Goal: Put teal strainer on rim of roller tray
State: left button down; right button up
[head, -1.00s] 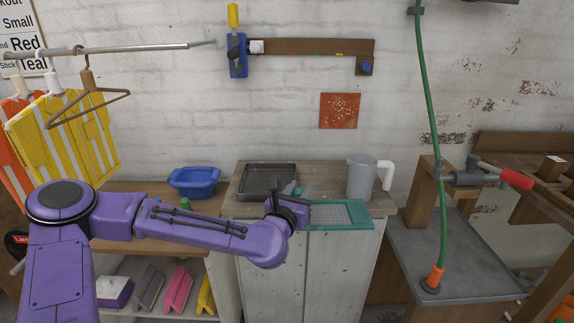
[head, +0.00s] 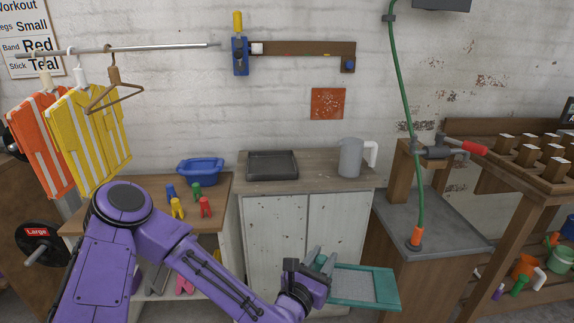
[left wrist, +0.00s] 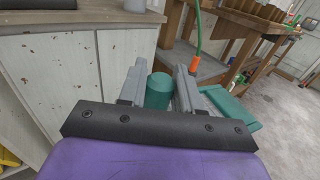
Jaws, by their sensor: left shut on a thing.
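The teal strainer (head: 362,286) is a flat tray shape with a teal frame and a grey mesh. My left gripper (head: 316,262) is shut on the strainer's left end and holds it in the air in front of the white cabinet. In the left wrist view a teal handle (left wrist: 159,90) sits between the two grey fingers, and part of the teal frame (left wrist: 232,108) shows to the right. The dark grey roller tray (head: 272,178) lies on the cabinet's wooden top, behind and above the gripper in the picture. My right gripper is not in view.
A grey pitcher (head: 350,158) stands at the right of the cabinet top (head: 315,182). A blue basin (head: 200,172) and several coloured clamps are on the left bench. A grey-topped stand (head: 440,225) with a green hose is to the right. The cabinet top between tray and pitcher is clear.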

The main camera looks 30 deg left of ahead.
aim_at(271, 160)
jog(key=z, duration=0.5)
jog(key=i, duration=0.75)
jog(key=u, duration=1.45)
